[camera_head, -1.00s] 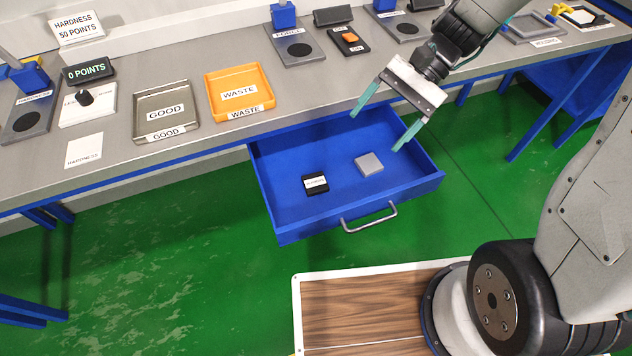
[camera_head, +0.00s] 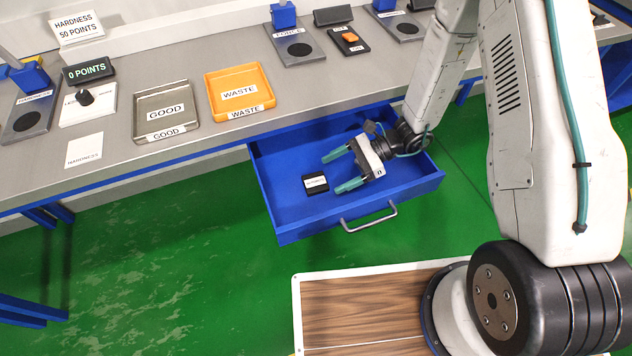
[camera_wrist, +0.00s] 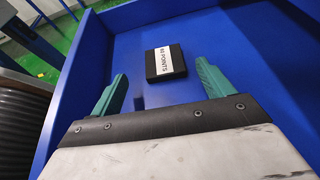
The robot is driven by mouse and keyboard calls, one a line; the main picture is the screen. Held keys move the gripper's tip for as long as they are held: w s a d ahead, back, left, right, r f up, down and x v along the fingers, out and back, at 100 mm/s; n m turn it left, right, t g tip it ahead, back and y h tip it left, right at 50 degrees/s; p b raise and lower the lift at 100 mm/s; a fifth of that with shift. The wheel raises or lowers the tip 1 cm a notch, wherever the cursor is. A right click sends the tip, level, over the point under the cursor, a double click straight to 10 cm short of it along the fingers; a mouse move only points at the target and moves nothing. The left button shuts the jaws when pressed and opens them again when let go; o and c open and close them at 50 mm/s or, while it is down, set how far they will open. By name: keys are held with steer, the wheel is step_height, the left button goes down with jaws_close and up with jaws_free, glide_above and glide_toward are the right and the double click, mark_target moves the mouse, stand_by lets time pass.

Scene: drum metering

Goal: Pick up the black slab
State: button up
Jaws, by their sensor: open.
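The black slab (camera_head: 315,182) lies flat in the open blue drawer (camera_head: 287,224), with a white label on its top. In the wrist view the black slab (camera_wrist: 178,66) lies beyond the fingertips, and its label appears to read "50 POINTS", though the first digit is hard to tell. My gripper (camera_head: 342,171) is low over the drawer, to the right of the slab. Its two teal fingers are open and point toward the slab, with nothing between them. In the wrist view my gripper (camera_wrist: 160,75) has the slab ahead, roughly between its finger lines.
The drawer's walls surround the slab, with a grey handle (camera_head: 369,218) at the front. Above on the bench are the grey GOOD tray (camera_head: 165,107), the orange WASTE tray (camera_head: 238,90) and testing stations. Free drawer floor lies around the black slab.

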mark_target(315, 181)
steer(key=x, duration=0.5)
steer(key=shift+w+f, duration=0.2)
steer(key=shift+w, duration=0.1)
steer(key=c, duration=1.1)
